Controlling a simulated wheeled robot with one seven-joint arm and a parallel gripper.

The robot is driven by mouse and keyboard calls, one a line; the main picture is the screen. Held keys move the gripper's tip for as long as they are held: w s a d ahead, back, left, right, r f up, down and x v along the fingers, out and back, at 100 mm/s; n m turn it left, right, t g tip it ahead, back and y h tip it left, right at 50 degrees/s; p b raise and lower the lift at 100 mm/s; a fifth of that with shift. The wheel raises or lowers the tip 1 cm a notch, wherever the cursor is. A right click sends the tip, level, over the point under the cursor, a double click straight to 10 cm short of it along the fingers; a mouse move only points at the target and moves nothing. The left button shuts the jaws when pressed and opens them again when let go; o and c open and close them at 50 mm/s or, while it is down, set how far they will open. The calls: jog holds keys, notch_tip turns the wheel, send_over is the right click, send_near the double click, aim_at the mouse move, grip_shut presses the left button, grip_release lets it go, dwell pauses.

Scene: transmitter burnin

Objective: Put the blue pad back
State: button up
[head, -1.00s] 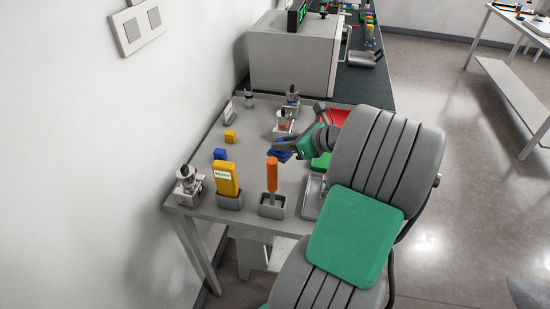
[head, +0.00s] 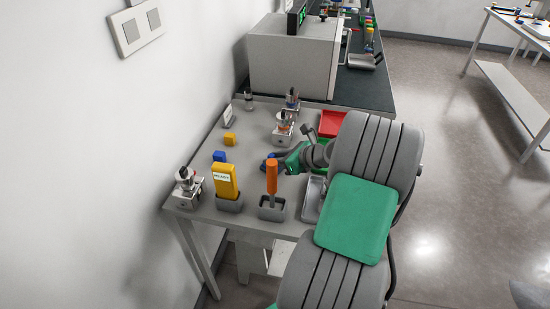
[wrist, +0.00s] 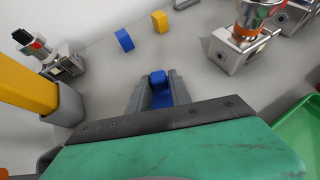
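My gripper (wrist: 160,97) is closed around a small blue piece, which I take as the blue pad (wrist: 158,83); its end shows between the two grey fingers in the wrist view. In the head view my gripper (head: 273,163) is low over the grey bench, behind the orange handle, and the arm hides part of it. A second blue block (head: 219,156) stands on the bench to the left, apart from the gripper; it also shows in the wrist view (wrist: 124,39). A yellow block (head: 230,139) stands just behind it. I cannot tell whether the held piece touches the bench.
A yellow handheld unit (head: 226,180) and an orange handle (head: 271,176) stand in grey holders along the front. Metal fixtures (head: 188,185) (head: 284,127) stand at left and back. A red tray (head: 332,122) and green tray (wrist: 300,135) are at right. The bench middle is bare.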

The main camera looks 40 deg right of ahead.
jog(key=shift+o, duration=1.4)
jog(key=shift+s+d+r, duration=0.1)
jog(key=shift+s+r, duration=0.1)
jog(key=shift+r, duration=0.1)
jog(key=v, duration=0.7)
jog(key=shift+p, duration=0.3)
